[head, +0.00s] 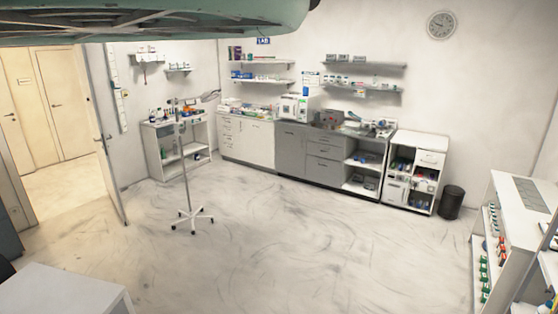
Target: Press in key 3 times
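I cannot make out any key in the head view; at this distance the small items on the counters are too small to tell apart. A white machine (294,107) stands on the grey and white counter (248,122) at the back wall. A large pale green shape crosses the top left of the view, close to the camera; I cannot tell what it is. My gripper is not in view.
An open door (108,165) is at the left. A wheeled stand (187,180) stands mid-floor. A black bin (451,202) is at the back right, a stocked shelf unit (500,240) at the right, and a white surface (70,292) at the front left.

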